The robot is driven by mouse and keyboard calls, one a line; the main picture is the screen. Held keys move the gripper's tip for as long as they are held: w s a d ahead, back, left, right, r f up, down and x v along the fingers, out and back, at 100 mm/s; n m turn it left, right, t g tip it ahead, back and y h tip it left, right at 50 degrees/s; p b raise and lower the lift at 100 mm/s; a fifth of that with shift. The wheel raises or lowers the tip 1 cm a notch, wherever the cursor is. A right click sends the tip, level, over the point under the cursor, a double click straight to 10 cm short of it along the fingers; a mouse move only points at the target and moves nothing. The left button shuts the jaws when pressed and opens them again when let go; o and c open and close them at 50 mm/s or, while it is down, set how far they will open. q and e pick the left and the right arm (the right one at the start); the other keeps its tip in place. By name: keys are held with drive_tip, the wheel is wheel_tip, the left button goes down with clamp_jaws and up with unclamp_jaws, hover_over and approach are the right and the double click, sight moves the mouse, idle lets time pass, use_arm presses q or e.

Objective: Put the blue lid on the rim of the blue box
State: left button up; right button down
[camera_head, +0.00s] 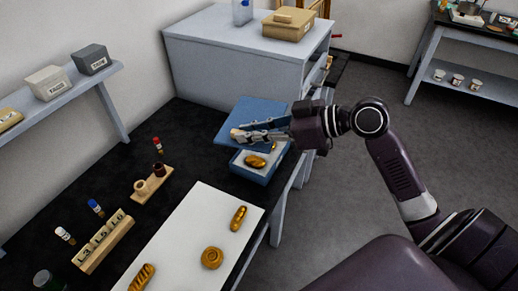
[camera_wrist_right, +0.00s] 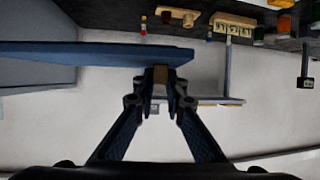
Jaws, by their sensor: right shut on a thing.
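The blue lid (camera_head: 247,112) is a flat blue slab, held up at the back of the blue box (camera_head: 252,174) and overlapping part of it in the head view. The box is open at its near side, with a gilt piece (camera_head: 255,161) on a pale lining inside. My right gripper (camera_head: 241,134) is shut on a small tan part of the lid at its near side. In the right wrist view the lid (camera_wrist_right: 90,53) shows edge-on, against the closed fingertips (camera_wrist_right: 160,82). Whether the lid touches the box cannot be told. My left gripper is out of view.
A white mat (camera_head: 190,236) with several gilt pieces lies on the black bench. A grey cabinet (camera_head: 235,62) stands behind the box, bearing a tan lidded box (camera_head: 288,27). Wooden racks (camera_head: 103,242) and small bottles stand at left. Open floor lies at right.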

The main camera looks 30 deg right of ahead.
drive_tip(key=shift+m+t+h, duration=0.8)
drive_tip(key=w+d+r, duration=0.2)
drive_tip(key=w, duration=0.1)
drive_tip(key=w+d+r, duration=0.1)
drive_tip(key=w, duration=0.1)
drive_tip(key=shift+d+r+b, duration=0.1)
drive_tip(key=shift+d+b, duration=0.2)
drive_tip(key=shift+d, duration=0.05)
drive_tip(key=shift+w+d, duration=0.1)
drive_tip(key=shift+d, duration=0.05)
drive_tip(key=p, duration=0.2)
hover_over(258, 172)
drive_tip(key=f, duration=1.9)
drive_tip(key=shift+w+a+f, duration=0.3)
drive_tip(key=shift+w+f, duration=0.05)
drive_tip(key=shift+w, duration=0.05)
drive_tip(key=c, duration=2)
unclamp_jaws()
drive_tip(key=shift+s+d+r, duration=0.15)
drive_tip(key=shift+s+d, duration=0.15)
drive_tip(key=shift+s, duration=0.1)
drive_tip(key=shift+b+v, duration=1.6)
drive_tip(key=shift+v, duration=3.9)
